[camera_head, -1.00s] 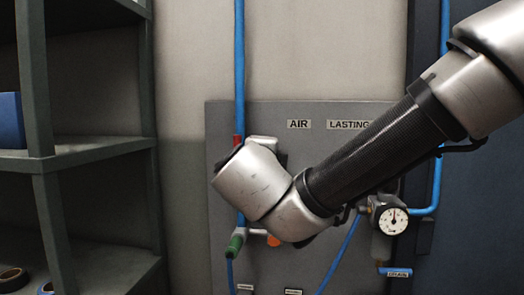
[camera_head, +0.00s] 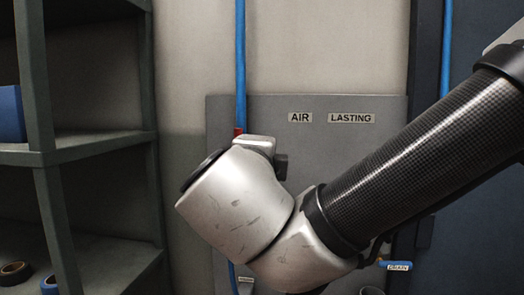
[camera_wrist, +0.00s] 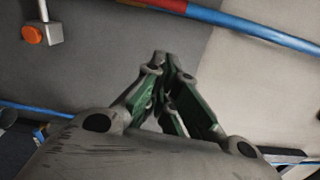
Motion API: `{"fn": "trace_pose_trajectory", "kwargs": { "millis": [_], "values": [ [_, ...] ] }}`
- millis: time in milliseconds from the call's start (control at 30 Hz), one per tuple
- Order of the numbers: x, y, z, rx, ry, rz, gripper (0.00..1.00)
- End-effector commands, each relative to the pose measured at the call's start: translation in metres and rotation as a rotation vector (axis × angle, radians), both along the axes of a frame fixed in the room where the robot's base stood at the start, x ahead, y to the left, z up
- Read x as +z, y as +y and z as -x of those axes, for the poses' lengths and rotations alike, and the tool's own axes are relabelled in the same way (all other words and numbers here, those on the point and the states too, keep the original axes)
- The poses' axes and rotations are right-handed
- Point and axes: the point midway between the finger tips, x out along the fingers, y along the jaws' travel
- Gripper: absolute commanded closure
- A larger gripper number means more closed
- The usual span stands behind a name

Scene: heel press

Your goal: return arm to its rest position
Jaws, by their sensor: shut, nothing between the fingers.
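My gripper (camera_wrist: 166,68) shows in the wrist view with its green-sided fingers drawn together and nothing between them. It is in front of the grey panel (camera_wrist: 100,65), and I see no contact with it. In the head view my arm reaches in from the right and its silver wrist covers the middle of the grey panel (camera_head: 300,150). The gripper itself does not show in the head view.
A blue pipe (camera_head: 240,60) runs down the wall to a red band. It also shows in the wrist view (camera_wrist: 255,28), near an orange button (camera_wrist: 32,34). A dark shelf (camera_head: 90,148) stands left with tape rolls (camera_head: 15,272). A drain tag (camera_head: 398,266) shows low right.

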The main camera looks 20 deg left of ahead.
Motion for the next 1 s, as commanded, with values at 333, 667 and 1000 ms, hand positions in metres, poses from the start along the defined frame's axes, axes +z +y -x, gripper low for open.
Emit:
{"fn": "trace_pose_trajectory", "kwargs": {
  "millis": [333, 667, 1000],
  "values": [
    [0.0, 0.0, 0.0, 0.001, 0.02, -0.066, 1.0],
    [-0.095, -0.082, -0.027, -0.432, 0.534, -1.008, 1.0],
    [-0.176, -0.351, -0.042, -1.719, 0.174, -2.495, 1.0]
  ]
}}
